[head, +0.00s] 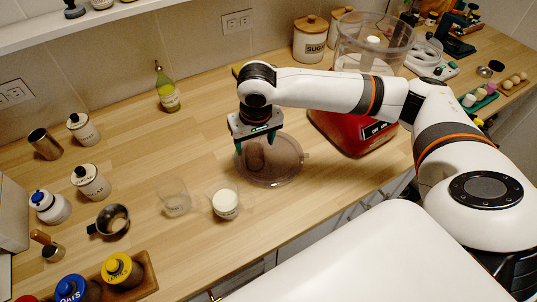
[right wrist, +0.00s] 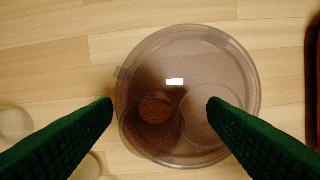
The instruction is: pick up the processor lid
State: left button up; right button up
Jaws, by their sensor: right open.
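The processor lid (head: 285,167) is a clear, brownish, round disc lying on the wooden counter in front of the red food processor base (head: 352,130). In the right wrist view the lid (right wrist: 185,60) shows from above, with round chute shapes in it. My right gripper (head: 257,143) points down above the lid. In the right wrist view its two green fingers (right wrist: 161,103) are apart, on either side of the lid's darker round part, with nothing held. I cannot tell the exact gap between fingertips and lid. My left gripper is not in view.
A clear glass (head: 173,197) and a white-filled jar (head: 226,203) stand left of the lid. The processor's clear bowl (head: 374,45) is at the right. A sugar canister (head: 310,40) and a green bottle (head: 167,90) stand at the back. Counter behind the glasses is clear.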

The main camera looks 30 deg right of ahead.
aim_at(253, 152)
jog(key=f, duration=0.3)
jog(key=shift+a+f, duration=0.3)
jog(key=shift+f, duration=0.05)
jog(key=shift+w+f, duration=0.15)
jog(key=shift+f, duration=0.25)
jog(key=shift+c, duration=0.4)
jog(key=shift+r, duration=0.1)
jog(key=c, duration=1.1)
